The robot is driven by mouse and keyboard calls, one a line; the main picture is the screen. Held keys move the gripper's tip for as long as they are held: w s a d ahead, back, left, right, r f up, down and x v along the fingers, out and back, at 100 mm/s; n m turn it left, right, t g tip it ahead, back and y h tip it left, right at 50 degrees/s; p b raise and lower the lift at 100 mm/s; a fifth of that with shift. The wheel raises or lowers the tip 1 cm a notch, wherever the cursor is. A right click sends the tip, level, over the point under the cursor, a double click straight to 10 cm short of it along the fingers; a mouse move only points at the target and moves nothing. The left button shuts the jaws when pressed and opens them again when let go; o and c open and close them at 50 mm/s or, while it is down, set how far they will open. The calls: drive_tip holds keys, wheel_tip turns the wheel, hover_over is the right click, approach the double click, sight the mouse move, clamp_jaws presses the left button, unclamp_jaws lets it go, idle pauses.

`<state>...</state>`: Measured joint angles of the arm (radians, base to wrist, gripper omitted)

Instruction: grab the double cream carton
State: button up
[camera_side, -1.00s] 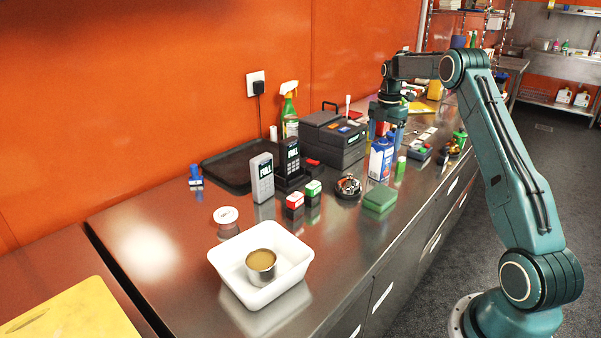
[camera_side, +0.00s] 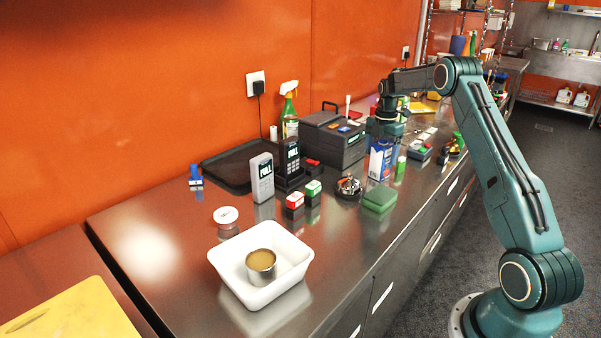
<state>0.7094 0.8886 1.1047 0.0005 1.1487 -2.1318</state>
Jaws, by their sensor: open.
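The double cream carton (camera_side: 380,163) is blue and white and stands upright on the steel counter, right of the dark cash box. My gripper (camera_side: 385,142) is open and points down at the top of the carton. The gripper hides the carton's upper part. I cannot tell from this view whether the fingers touch the carton or stand clear of it.
A small green-capped bottle (camera_side: 400,166) stands close to the carton's right. A call bell (camera_side: 348,187) and a green box (camera_side: 379,199) lie in front. The dark cash box (camera_side: 332,141) is behind left.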

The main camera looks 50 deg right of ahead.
drive_tip(key=shift+c, duration=0.3)
drive_tip(key=c, duration=1.2)
drive_tip(key=shift+r, duration=0.1)
drive_tip(key=shift+r, duration=0.1)
wheel_tip(320, 180, up, 20)
drive_tip(key=shift+f, duration=0.2)
idle(0.4)
